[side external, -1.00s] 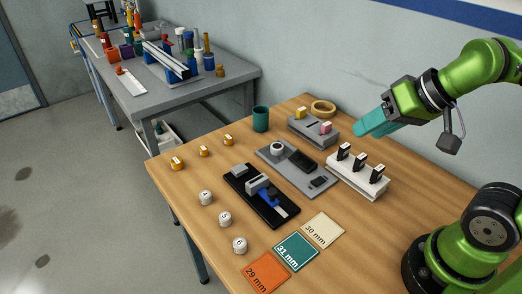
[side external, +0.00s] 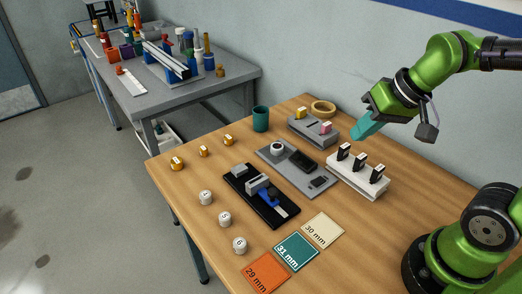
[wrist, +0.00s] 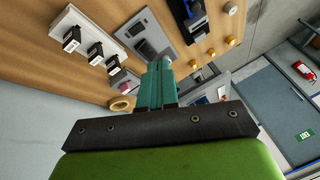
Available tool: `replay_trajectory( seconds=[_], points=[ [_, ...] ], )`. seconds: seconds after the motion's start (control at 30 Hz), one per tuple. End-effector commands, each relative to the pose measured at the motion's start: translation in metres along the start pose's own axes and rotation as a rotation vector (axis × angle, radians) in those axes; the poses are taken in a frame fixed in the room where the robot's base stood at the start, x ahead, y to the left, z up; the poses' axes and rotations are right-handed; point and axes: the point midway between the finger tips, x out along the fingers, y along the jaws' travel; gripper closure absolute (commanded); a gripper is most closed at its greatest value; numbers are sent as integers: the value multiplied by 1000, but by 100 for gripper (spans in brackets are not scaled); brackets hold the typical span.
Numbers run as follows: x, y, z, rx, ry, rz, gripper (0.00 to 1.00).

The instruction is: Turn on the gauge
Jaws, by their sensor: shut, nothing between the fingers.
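A grey plate (side external: 270,152) in the middle of the wooden table carries a white round part (side external: 277,148), a dark block (side external: 302,161) and a small dark piece (side external: 318,182); this looks like the gauge, but I cannot read any display. It also shows in the wrist view (wrist: 138,22). My gripper (side external: 360,132), with teal fingers, is shut and empty. It hangs above the table's back side, behind the white block, apart from the plate. The fingers also show in the wrist view (wrist: 158,72).
A white block (side external: 350,179) with three black upright pieces stands close to my gripper. A grey block (side external: 312,130) with yellow and pink pieces, a yellow ring (side external: 323,107) and a green cup (side external: 261,119) stand at the back. Labelled cards (side external: 296,252) lie in front.

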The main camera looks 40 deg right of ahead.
Motion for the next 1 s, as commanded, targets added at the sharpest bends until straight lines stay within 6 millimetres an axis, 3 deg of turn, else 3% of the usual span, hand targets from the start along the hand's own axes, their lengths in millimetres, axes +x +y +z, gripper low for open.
replay_trajectory(
  seconds=[0.4,0.53,0.7,1.0],
  points=[
    [77,14,-48,-150,-335,128,100],
    [94,18,-59,-215,-410,136,100],
    [96,15,-71,-311,-450,124,100],
    [94,15,-68,-338,-461,118,100]
  ],
)
